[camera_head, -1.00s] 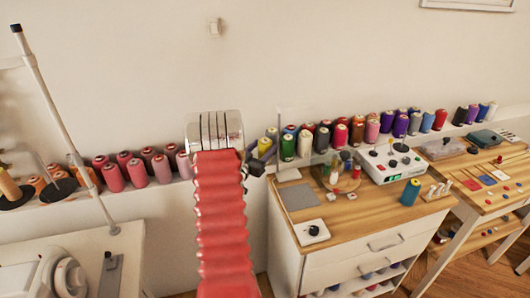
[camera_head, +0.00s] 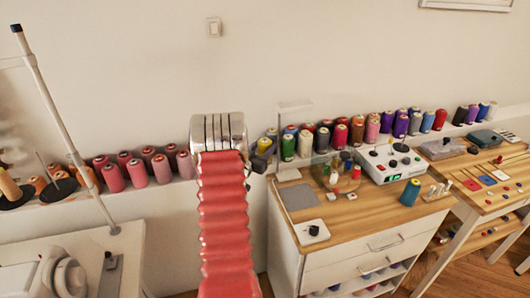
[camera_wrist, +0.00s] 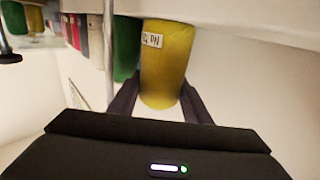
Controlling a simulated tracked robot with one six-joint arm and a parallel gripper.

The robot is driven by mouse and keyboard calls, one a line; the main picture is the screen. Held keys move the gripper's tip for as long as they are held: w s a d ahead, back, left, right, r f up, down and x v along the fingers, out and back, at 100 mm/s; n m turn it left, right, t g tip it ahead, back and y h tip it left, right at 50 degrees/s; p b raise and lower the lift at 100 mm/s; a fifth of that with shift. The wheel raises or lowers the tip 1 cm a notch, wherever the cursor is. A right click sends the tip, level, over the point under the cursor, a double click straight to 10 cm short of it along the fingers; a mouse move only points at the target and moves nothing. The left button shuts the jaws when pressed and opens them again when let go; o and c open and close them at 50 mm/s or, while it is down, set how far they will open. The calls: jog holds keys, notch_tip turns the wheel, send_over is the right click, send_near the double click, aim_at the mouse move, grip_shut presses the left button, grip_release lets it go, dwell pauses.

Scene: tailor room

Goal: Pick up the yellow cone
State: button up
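The yellow cone (camera_wrist: 168,60), with a small white label, fills the upper middle of the wrist view. My gripper (camera_wrist: 160,98) has one dark finger along each side of it, and both appear to touch its sides. The fingertips are partly hidden by the cone. In the head view the yellow cone (camera_head: 264,145) shows small at the left end of the right-hand row, just beside my red arm. My gripper (camera_head: 258,164) is mostly hidden there behind the arm's end. I cannot tell whether the cone is clear of the shelf.
A green cone (camera_head: 288,147) stands close beside the yellow one. More cones run right along the wall shelf (camera_head: 440,136). Pink cones (camera_head: 137,172) stand to the left of my arm. A thin grey post (camera_wrist: 109,55) is near the gripper. A wooden-topped cabinet (camera_head: 350,215) is in front.

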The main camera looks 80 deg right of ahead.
aim_at(265, 139)
jog(key=c, duration=0.4)
jog(key=shift+c, duration=0.2)
jog(key=shift+r, duration=0.15)
jog(key=shift+r, duration=0.55)
notch_tip(265, 139, up, 2)
jog(key=v, duration=1.8)
